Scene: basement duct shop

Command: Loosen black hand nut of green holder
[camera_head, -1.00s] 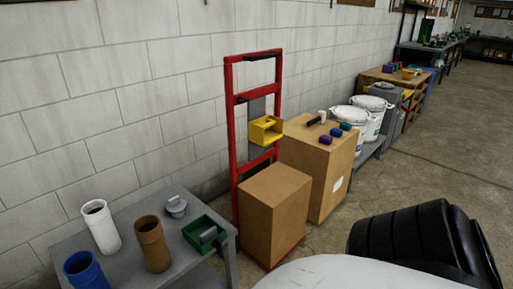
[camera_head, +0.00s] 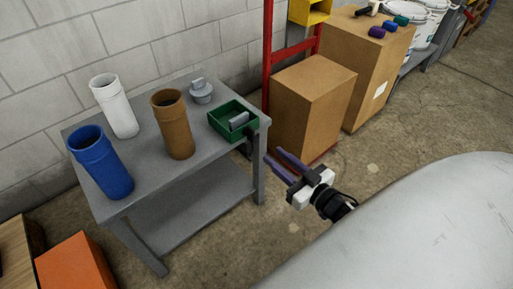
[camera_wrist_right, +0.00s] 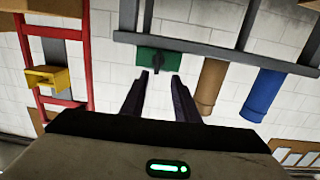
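The green holder (camera_head: 216,125) is an open tray-like box at the right end of the grey table (camera_head: 185,185), with a grey block (camera_head: 238,120) inside. A dark piece that looks like the black hand nut (camera_head: 251,134) is on its side facing my right gripper. The green holder (camera_wrist_right: 172,63) also shows in the right wrist view, ahead of the fingers, with a dark nut-like shape (camera_wrist_right: 154,57) on it. My right gripper (camera_head: 275,157) is open and empty, its two purple-grey fingers apart and pointing at the holder with a gap between. My left gripper is not in view.
A blue pipe (camera_head: 103,165), a white pipe (camera_head: 116,108), a brown pipe (camera_head: 173,128) and a grey cap (camera_head: 201,94) stand on the table. Cardboard boxes (camera_head: 305,112) and a red rack (camera_head: 267,60) are behind the gripper. An orange box (camera_head: 75,265) is lower left.

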